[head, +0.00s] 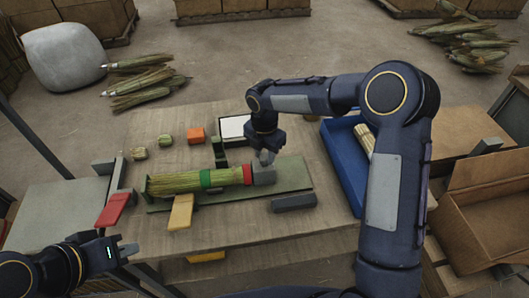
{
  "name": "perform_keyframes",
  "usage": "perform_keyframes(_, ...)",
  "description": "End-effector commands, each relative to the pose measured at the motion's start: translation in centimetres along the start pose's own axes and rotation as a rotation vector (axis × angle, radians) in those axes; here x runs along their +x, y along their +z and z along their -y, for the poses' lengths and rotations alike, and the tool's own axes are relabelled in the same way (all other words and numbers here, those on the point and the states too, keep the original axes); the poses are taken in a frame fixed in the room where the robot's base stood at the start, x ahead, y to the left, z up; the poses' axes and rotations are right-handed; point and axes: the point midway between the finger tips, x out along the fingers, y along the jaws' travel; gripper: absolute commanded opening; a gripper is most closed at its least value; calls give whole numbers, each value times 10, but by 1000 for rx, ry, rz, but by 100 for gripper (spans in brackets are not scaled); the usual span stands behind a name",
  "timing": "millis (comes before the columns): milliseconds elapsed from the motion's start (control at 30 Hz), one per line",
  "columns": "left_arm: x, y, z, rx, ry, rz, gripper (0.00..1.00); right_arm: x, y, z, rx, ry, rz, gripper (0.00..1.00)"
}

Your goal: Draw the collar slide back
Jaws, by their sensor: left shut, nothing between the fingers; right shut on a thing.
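A straw bundle (172,184) lies level on a green-grey base plate (295,178) on the wooden table. A grey block (264,176), which looks like the collar slide, sits at the bundle's right end, against the red band. My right gripper (266,158) reaches down from above and is shut on the grey block; its fingertips are small and partly hidden. My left gripper (129,250) is shut and empty at the lower left, off the table's front left corner and apart from the bundle.
A loose grey block (294,202) lies in front of the plate. A blue tray (342,157) holding straw is at the right, behind my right arm.

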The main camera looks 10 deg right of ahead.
Motion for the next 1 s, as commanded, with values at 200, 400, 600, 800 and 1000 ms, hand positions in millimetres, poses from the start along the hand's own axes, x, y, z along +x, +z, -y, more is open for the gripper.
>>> perform_keyframes(200, -1, -1, 0, 0, 0, 0, 0, -1, 25, 24, 7, 0, 1, 0)
perform_keyframes(400, -2, -1, -1, 0, 0, 0, 0, -1, 45, 44, 4, 0, 1, 0)
perform_keyframes(600, -2, -1, -1, 0, 0, 0, 0, -1, 47, 46, 2, -2, 3, 0)
perform_keyframes(800, -2, -1, -1, 0, 0, 0, 0, -1, 48, 47, 3, -3, 5, 44)
perform_keyframes(1000, -2, -1, -1, 0, 0, 0, 0, 0, 46, 46, 1, -1, 2, 53)
